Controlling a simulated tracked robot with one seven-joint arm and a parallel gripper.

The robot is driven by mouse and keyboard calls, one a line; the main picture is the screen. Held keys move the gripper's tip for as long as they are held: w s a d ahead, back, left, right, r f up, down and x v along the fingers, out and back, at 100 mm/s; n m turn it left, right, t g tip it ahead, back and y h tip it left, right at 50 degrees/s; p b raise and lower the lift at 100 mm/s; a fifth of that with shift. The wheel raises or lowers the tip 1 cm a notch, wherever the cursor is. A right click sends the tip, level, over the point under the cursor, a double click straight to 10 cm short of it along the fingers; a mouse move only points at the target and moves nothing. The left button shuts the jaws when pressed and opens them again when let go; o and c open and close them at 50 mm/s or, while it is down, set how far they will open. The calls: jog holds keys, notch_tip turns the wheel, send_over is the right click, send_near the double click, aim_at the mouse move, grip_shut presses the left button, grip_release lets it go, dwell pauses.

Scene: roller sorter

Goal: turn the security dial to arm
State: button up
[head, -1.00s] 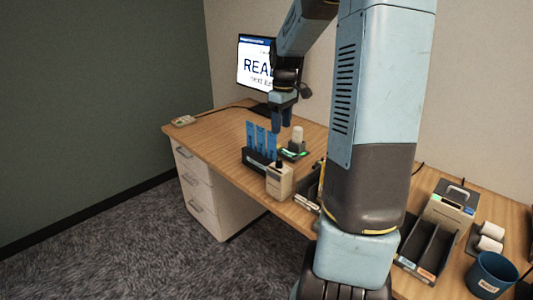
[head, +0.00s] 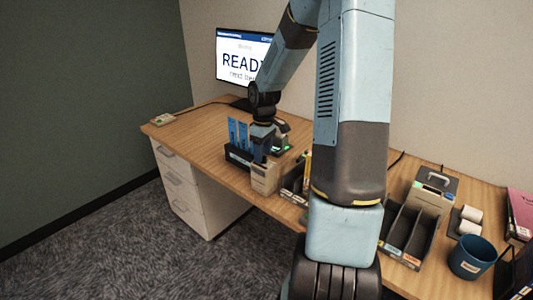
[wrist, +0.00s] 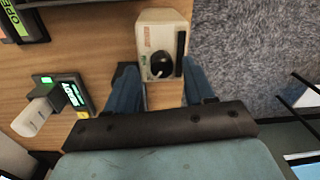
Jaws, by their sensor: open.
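The security dial is a dark round knob (wrist: 161,64) on the face of a beige box (wrist: 166,22). In the head view the box (head: 264,181) stands at the desk's near edge, and the knob cannot be made out. My gripper (wrist: 159,72) is open, with one blue finger on each side of the knob. No contact between fingers and knob shows. In the head view my gripper (head: 261,153) hangs just over the box. The labels around the knob are too small to read.
A dark holder with blue cards (head: 238,135) stands just left of the box. A device with a green light and a pale cylinder (wrist: 36,117) sits close by on the desk. A monitor (head: 242,57) stands behind.

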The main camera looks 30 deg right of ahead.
jog(key=shift+f, duration=0.5)
